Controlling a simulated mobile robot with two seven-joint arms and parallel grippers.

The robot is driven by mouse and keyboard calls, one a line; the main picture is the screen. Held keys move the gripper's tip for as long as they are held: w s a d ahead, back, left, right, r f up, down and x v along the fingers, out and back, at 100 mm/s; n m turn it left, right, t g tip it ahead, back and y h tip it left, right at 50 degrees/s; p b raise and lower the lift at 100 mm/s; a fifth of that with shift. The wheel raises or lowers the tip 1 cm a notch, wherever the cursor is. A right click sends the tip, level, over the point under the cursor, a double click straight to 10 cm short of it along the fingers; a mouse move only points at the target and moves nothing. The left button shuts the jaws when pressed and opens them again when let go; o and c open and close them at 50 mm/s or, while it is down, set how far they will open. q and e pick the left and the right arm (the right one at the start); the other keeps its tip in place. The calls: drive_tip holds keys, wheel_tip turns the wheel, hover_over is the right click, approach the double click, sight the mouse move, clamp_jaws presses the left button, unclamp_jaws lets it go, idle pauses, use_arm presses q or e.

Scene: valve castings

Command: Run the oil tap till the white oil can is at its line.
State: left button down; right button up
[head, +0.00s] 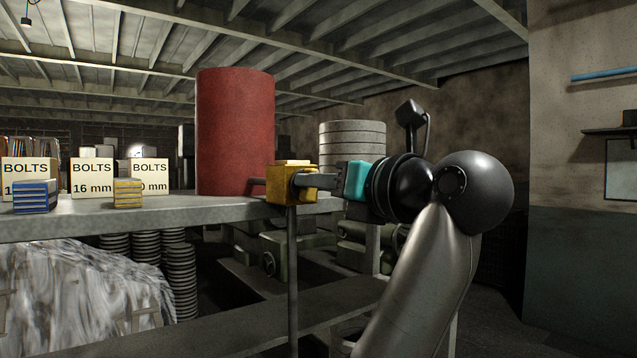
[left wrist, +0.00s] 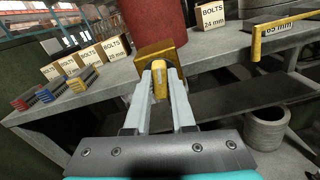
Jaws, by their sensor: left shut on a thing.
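The red drum (head: 235,130) stands on the bench, with a yellow block-shaped tap (head: 281,183) at its right, over the bench's front edge. The tap also shows in the left wrist view (left wrist: 152,52). My left gripper (head: 304,182) is shut on the tap's yellow handle (left wrist: 159,80), its two fingers on either side of it. A thin dark upright (head: 292,275) runs straight down below the tap; I cannot tell whether it is oil or a post. I make out no white oil can or fill line in either view. My right gripper is not in view.
The bench (head: 130,215) holds bolt boxes (head: 92,177), a blue stack (head: 35,197) and a yellow stack (head: 128,194). A grey ringed cylinder (left wrist: 266,130) is below the bench.

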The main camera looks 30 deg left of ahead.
use_arm(q)
drive_tip(key=shift+n+b, duration=0.85)
drive_tip(key=shift+n, duration=0.55)
drive_tip(key=shift+s, duration=0.1)
drive_tip(key=c, duration=0.8)
unclamp_jaws()
drive_tip(key=shift+o, duration=0.2)
drive_tip(key=b+v, duration=0.3)
drive_tip(key=v, duration=1.2)
